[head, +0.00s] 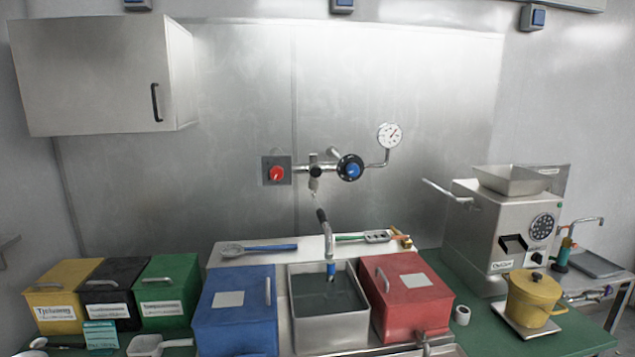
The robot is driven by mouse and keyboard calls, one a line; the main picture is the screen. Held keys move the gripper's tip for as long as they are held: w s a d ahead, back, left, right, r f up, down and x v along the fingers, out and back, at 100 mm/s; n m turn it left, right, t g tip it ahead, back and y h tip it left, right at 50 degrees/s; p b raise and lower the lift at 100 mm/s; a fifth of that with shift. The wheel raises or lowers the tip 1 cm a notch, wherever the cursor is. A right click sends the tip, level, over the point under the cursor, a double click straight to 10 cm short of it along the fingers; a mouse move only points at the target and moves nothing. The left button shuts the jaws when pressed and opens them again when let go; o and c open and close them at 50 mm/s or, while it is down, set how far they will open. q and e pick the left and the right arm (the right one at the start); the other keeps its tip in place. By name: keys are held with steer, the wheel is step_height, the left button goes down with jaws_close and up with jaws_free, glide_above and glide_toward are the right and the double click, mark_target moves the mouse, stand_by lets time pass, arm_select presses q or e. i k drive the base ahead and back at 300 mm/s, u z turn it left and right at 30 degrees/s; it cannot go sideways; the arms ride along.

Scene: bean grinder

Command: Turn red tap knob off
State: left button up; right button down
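A red tap knob (276,174) sits on a square grey plate on the steel back wall, left of a pipe fitting. A blue knob (351,169) with a dark ring is on the same pipe to its right, with a round pressure gauge (389,136) above right. A spout (326,235) hangs over an open steel basin (333,322) holding dark liquid, with a blue part at its lower end. I cannot tell whether water runs. Neither of my grippers is in view.
Blue (235,327) and red (418,305) lidded bins flank the basin. Yellow, black and green boxes stand left. A grinder (498,230) and a yellow pot (534,295) stand right. A cabinet (85,75) hangs upper left. The wall around the knob is clear.

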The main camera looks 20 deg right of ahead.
mark_target(276, 172)
steer(key=z, duration=0.4)
steer(key=k, duration=1.05)
steer(key=z, duration=1.1)
steer(key=i, duration=1.6)
steer(key=u, duration=0.7)
steer(key=i, duration=0.45)
steer(key=u, duration=0.35)
